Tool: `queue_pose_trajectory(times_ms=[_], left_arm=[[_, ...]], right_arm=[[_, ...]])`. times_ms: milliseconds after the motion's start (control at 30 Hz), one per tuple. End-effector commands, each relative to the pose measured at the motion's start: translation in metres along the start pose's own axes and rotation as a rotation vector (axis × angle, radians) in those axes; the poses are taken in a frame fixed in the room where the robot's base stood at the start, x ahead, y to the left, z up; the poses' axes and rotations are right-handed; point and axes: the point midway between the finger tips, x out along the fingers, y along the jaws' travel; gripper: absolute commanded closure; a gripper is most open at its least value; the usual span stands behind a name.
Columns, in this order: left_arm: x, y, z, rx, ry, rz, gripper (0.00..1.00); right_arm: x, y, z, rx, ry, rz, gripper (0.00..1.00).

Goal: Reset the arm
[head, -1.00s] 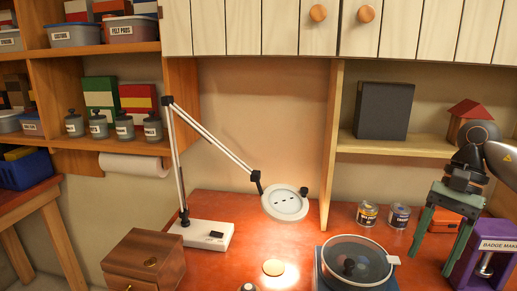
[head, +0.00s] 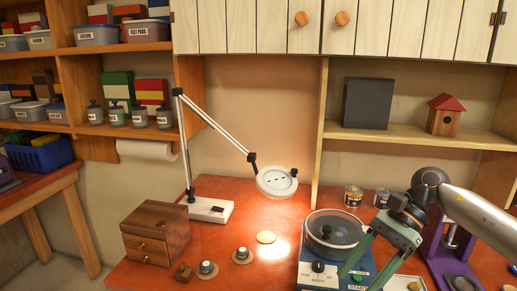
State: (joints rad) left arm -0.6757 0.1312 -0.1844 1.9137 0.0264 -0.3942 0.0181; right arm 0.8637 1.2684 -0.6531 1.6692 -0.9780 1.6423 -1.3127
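My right gripper (head: 358,282), with green fingers, reaches in from the right. It is open, its fingertips pointing down over the front right of a blue machine. The machine (head: 308,264) has a round, dark, see-through top (head: 336,229), a black dial (head: 319,268) and a "START" label. My fingers hide part of its front; whether they touch it I cannot tell. A white lamp arm (head: 213,123) rises from a base (head: 208,207) and bends down to a round lamp head (head: 277,182), lighting the bench. My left gripper is not in view.
A wooden drawer box (head: 150,225), two small knobbed pieces (head: 207,268) (head: 242,254) and a tan disc (head: 266,237) are on the bench (head: 240,220). A purple press (head: 447,250) stands right, partly behind my arm. Cans (head: 353,196) stand at the back. Shelves and cupboards are above.

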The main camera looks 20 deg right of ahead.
Motion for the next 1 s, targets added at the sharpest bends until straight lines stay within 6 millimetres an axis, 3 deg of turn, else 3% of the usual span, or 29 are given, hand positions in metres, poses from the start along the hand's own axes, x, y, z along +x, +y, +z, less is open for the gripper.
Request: queue_pose_trajectory(times_ms=[33,200,333,433,533,633,733,800,833,900,1000], left_arm=[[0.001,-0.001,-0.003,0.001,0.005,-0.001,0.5],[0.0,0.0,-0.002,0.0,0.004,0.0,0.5],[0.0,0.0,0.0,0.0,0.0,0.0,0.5],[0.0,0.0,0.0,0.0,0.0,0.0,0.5],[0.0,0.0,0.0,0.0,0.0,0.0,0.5],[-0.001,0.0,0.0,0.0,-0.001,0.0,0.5],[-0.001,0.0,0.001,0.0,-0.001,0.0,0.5],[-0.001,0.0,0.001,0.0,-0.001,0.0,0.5],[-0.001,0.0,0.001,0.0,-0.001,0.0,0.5],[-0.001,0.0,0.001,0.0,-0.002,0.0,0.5],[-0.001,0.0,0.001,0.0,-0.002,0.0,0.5]], right_arm=[[0.028,-0.009,0.013,0.051,-0.103,0.001,0.38],[0.1,-0.038,0.065,0.349,-0.514,-0.019,0.38],[0.134,-0.06,0.091,0.694,-0.849,-0.004,0.38],[0.151,-0.076,0.092,1.01,-1.096,0.022,0.38],[0.168,-0.089,0.075,1.361,-1.331,0.061,0.38],[0.189,-0.093,0.039,1.741,-1.552,0.103,0.38],[0.22,-0.082,-0.01,2.145,-1.758,0.145,0.38],[0.247,-0.061,-0.048,2.439,-1.893,0.167,0.38],[0.26,-0.05,-0.064,-2.431,1.848,-0.166,0.38],[0.287,-0.021,-0.093,-2.249,1.64,-0.149,0.38],[0.32,0.022,-0.122,-2.032,1.416,-0.121,0.38]])
